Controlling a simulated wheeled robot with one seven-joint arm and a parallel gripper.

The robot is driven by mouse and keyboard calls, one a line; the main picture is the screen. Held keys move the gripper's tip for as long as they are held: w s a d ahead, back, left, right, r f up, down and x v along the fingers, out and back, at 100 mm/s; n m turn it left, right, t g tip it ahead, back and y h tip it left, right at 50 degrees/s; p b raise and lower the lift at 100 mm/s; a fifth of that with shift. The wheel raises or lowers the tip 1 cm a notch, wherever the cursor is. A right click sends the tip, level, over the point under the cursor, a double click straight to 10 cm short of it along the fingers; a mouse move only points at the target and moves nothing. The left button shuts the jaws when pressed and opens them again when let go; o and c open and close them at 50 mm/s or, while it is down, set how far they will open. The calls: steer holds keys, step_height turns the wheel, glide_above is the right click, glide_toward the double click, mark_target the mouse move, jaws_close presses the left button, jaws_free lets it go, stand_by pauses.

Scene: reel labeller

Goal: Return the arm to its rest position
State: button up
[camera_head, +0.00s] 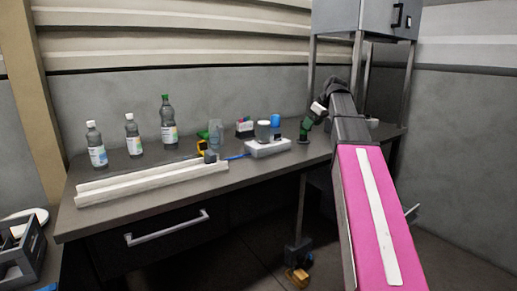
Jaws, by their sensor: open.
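My arm reaches from the lower right toward the desk (170,190), its pink link with a white stripe in front. Its dark far joints bend left over the desk's right part. My gripper (317,109) is at the end of the arm, small in the picture, open, with its fingers hard to make out. A green and dark item (305,128) stands just below and left of it. I cannot tell whether the two touch. I see nothing held.
Several bottles (168,122) stand at the back left. A long pale rail (150,184) lies near the front edge. A white device (268,147) and small items sit mid-desk. A grey cabinet (340,16) on legs rises behind the arm. A dark crate (22,262) is lower left.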

steer(key=s+a+f+m+g+h, duration=0.1)
steer(key=s+f+m, duration=0.2)
steer(key=s+f, duration=0.5)
steer(key=s+a+f+m+g+h, duration=0.1)
steer(key=s+f, duration=0.6)
steer(key=f, duration=1.6)
steer(key=s+a+f+m+g+h, duration=0.1)
steer(key=s+f+m, duration=0.4)
steer(key=f, duration=1.1)
steer(key=s+g+h, duration=0.1)
steer(key=s, duration=0.2)
steer(key=shift+s+a+f+m+h, duration=0.25)
steer(key=shift+s+f+m+h, duration=0.05)
steer(key=shift+s+f+m, duration=0.1)
